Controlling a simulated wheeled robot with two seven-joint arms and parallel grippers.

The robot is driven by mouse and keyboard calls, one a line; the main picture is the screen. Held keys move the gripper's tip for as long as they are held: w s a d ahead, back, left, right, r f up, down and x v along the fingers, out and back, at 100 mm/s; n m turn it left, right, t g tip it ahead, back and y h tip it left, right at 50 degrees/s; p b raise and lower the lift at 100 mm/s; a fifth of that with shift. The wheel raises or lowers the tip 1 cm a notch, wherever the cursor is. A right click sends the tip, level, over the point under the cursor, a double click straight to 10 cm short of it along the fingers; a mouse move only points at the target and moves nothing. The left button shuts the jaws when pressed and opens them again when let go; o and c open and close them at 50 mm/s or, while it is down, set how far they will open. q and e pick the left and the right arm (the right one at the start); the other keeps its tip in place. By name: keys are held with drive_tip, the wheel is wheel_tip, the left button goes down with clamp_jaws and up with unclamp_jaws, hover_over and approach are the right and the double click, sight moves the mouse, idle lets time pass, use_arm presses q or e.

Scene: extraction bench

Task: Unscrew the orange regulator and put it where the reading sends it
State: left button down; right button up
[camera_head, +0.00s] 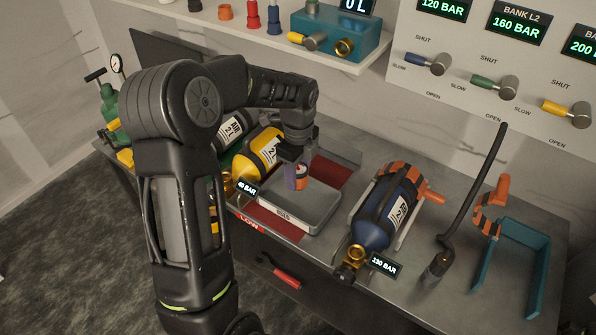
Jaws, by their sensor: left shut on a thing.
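My left gripper (296,160) reaches down over a grey tray (318,212). It is shut on a small purple and orange piece (298,180); whether this is the orange regulator, and whether it touches the tray, I cannot tell. A blue cylinder (372,225) with orange bands lies in a cradle, with a brass valve (350,262) and a 130 BAR display (384,264) at its near end. A yellow cylinder (250,160) lies left of the tray, partly behind my arm, with a 40 BAR display (246,188). My right gripper is out of view.
A red mat (335,172) marked LOW lies under the tray. At the right are an orange-banded piece (487,215), a teal bracket (537,240) and a black hose (480,185). The wall panel (535,75) has several valves. A teal box (350,38) stands on the shelf.

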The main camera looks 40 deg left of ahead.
use_arm(q)
drive_tip(key=shift+f+b, duration=1.35)
drive_tip(key=shift+f, duration=0.85)
drive_tip(key=shift+f, duration=0.4)
drive_tip(key=c, duration=0.7)
unclamp_jaws()
drive_tip(key=shift+o, duration=0.2)
drive_tip(key=shift+r, duration=0.1)
wheel_tip(320, 180, up, 8)
drive_tip(key=shift+f+b, duration=0.15)
drive_tip(key=shift+b, duration=0.45)
